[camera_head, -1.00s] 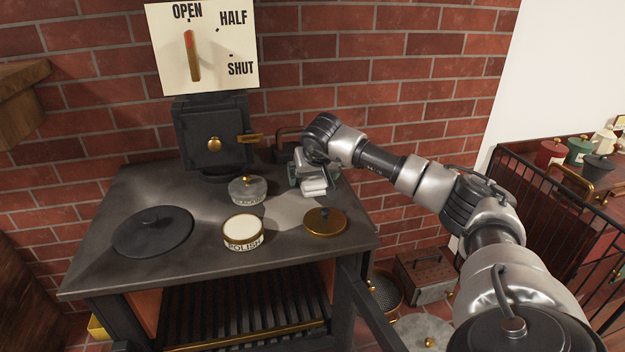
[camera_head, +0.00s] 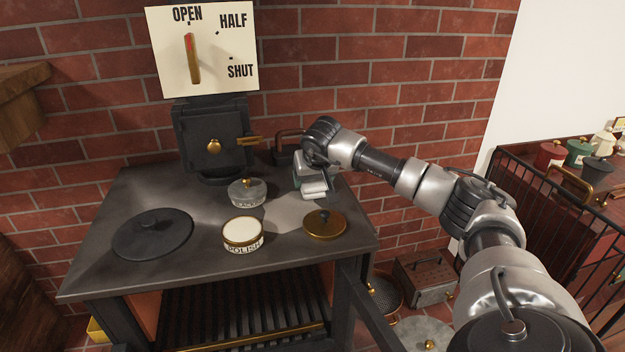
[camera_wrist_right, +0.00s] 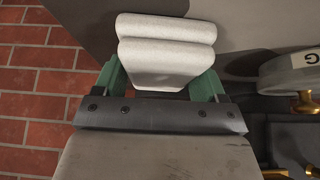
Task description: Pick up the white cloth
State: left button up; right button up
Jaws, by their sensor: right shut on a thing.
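The white cloth (camera_head: 315,188) is a folded, rolled-looking bundle at the back right of the dark stove top. My right gripper (camera_head: 311,182) reaches down over it and hides part of it. In the right wrist view the cloth (camera_wrist_right: 165,50) sits between the two green fingers of my right gripper (camera_wrist_right: 160,78), which are shut on it. Whether the cloth touches the stove top cannot be told. My left gripper is not in view.
The dark stove top (camera_head: 180,190) holds a polish tin (camera_head: 243,232), a grey lidded tin (camera_head: 247,191), a brass lid (camera_head: 325,223) and a black round lid (camera_head: 152,234). A small black door with a brass knob (camera_head: 214,146) stands at the back, before the brick wall.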

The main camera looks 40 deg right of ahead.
jog(key=shift+r, duration=0.55)
jog(key=r, duration=0.1)
jog(key=r+b, duration=0.1)
jog(key=r, duration=0.2)
jog(key=shift+s+d, duration=0.1)
jog(key=shift+s, duration=0.25)
jog(key=s+r+b, duration=0.2)
jog(key=s+r, duration=0.4)
jog(key=s, duration=0.5)
jog(key=shift+r+b, duration=0.25)
jog(key=shift+b, duration=0.05)
